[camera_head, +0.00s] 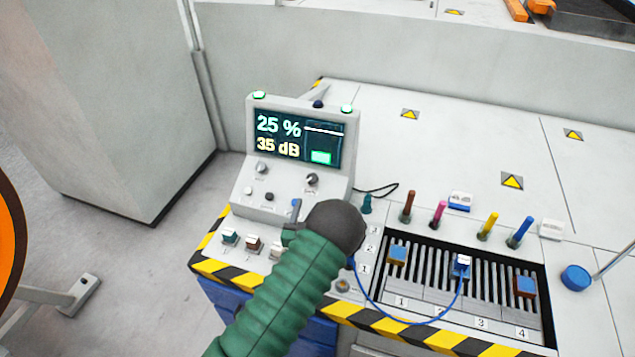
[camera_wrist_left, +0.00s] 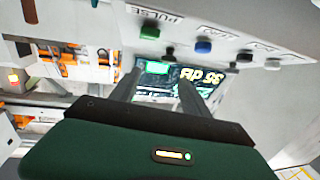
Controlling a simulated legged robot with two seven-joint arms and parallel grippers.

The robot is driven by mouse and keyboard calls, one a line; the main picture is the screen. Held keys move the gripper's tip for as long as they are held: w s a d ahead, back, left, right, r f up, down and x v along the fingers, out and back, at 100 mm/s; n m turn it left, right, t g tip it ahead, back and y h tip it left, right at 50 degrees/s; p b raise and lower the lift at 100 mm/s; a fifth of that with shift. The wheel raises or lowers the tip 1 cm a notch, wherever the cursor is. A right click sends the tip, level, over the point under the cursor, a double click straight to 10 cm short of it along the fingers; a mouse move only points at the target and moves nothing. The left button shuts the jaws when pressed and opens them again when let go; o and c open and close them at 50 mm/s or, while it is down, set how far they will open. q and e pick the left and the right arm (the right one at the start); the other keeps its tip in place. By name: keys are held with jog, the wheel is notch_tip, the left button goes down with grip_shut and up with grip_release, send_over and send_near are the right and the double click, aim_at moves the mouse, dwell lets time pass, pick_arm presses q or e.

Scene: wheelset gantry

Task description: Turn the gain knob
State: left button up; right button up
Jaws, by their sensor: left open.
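A grey console (camera_head: 250,185) has a tilted screen (camera_head: 296,138) reading 25 % and 35 dB. Below it sit a light knob (camera_head: 262,167) and a dark knob (camera_head: 312,179); their labels are too small to read, so I cannot tell which is the gain knob. My left gripper (camera_head: 292,222) is low in front of the console, mostly hidden by my dark wrist and green sleeve. In the left wrist view its two fingers (camera_wrist_left: 160,88) are apart with nothing seen between them, and the screen (camera_wrist_left: 190,76) shows beyond. My right gripper is out of view.
Small coloured switches (camera_head: 253,243) stand along the striped front edge. To the right are a slotted panel (camera_head: 430,268) with a blue cable (camera_head: 395,318) and several coloured pegs (camera_head: 438,214). The bench top (camera_head: 460,140) behind is mostly clear.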

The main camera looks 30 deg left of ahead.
aim_at(311, 182)
pick_arm(q)
jog(key=w+a, duration=0.4)
jog(key=w, duration=0.1)
jog(key=w+a+f, duration=0.1)
jog(key=w+a, duration=0.1)
jog(key=shift+w+a, duration=0.35)
jog(key=shift+a, duration=0.05)
jog(key=shift+w+d+r+p, duration=0.15)
jog(key=shift+w+d, duration=0.15)
jog(key=shift+w, duration=0.25)
jog(key=shift+w+d+r+p, duration=0.15)
jog(key=shift+w+d, duration=0.15)
jog(key=shift+w, duration=0.2)
jog(key=shift+d+r, duration=0.1)
jog(key=shift+d, duration=0.15)
jog(key=shift+a+f, duration=0.25)
jog(key=shift+a, duration=0.45)
jog(key=c, duration=0.6)
jog(key=shift+s+a, duration=0.1)
jog(key=shift+c, duration=2.3)
jog(key=shift+d, duration=0.35)
grip_shut()
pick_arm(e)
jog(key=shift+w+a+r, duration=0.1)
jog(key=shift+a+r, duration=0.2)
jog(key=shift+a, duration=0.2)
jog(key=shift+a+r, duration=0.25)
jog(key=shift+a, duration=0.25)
